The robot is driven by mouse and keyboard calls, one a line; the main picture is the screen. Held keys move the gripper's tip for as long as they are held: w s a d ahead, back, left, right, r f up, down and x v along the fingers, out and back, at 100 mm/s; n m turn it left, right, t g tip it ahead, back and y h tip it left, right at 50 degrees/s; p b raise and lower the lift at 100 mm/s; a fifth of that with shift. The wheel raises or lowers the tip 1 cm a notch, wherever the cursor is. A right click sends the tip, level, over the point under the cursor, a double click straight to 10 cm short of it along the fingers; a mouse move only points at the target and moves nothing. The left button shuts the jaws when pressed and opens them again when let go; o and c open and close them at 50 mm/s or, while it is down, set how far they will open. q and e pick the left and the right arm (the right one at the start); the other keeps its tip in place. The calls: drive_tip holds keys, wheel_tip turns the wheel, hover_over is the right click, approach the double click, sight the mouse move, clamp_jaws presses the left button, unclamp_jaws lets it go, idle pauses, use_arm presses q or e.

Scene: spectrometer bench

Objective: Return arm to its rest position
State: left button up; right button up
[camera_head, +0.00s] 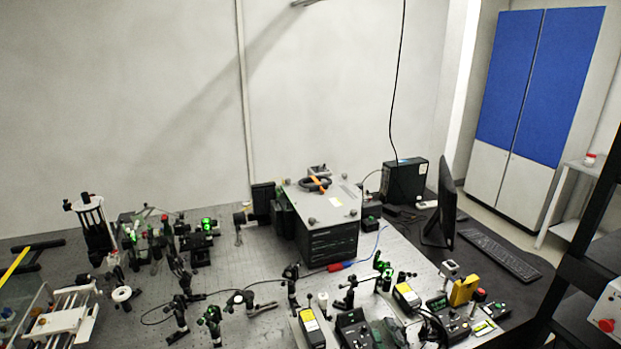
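Neither of my arms can be picked out clearly over the optical bench (235,275). I cannot make out my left gripper anywhere in the view. My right gripper cannot be told apart with certainty from the dark parts crowded along the lower edge, and its fingers cannot be read. The large grey and black spectrometer box (328,240) stands at the back middle of the bench. A coiled dark part with an orange strip (316,183) lies on its top.
Several small optics mounts (212,322) stand across the bench. Yellow-topped devices (463,290) crowd the lower right. A monitor (441,205) and keyboard (500,254) stand on the dark desk. A black rack (578,272) is at the right edge. A blue and white cabinet (535,90) stands behind.

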drive_tip(key=s+d+f+m+g+h, duration=0.2)
drive_tip(key=s+d+f+m, duration=0.15)
drive_tip(key=f, duration=0.35)
drive_tip(key=s+d+f+m+g+h, duration=0.2)
drive_tip(key=s+d+f, duration=0.1)
drive_tip(key=d+f, duration=0.25)
drive_tip(key=s+d+f+m+g+h, duration=0.2)
drive_tip(key=s+d+f+m+g, duration=0.15)
drive_tip(key=f, duration=0.35)
drive_tip(key=s+d+f+m+g, duration=0.1)
drive_tip(key=s+f+m+g, duration=0.15)
drive_tip(key=s+f, duration=0.4)
drive_tip(key=s+d+f+m+g, duration=0.1)
drive_tip(key=s+d+f+g, duration=0.2)
drive_tip(key=s, duration=0.7)
drive_tip(key=s+f+m+g, duration=0.2)
drive_tip(key=s+f+g, duration=0.1)
drive_tip(key=s+f, duration=0.4)
drive_tip(key=s+a+f+y, duration=0.1)
drive_tip(key=s+f, duration=0.2)
drive_tip(key=f, duration=2.4)
drive_tip(key=s+f+n+g, duration=0.1)
drive_tip(key=s+f+g, duration=0.1)
drive_tip(key=s+f, duration=1.6)
drive_tip(key=s, duration=0.3)
drive_tip(key=shift+f, duration=0.25)
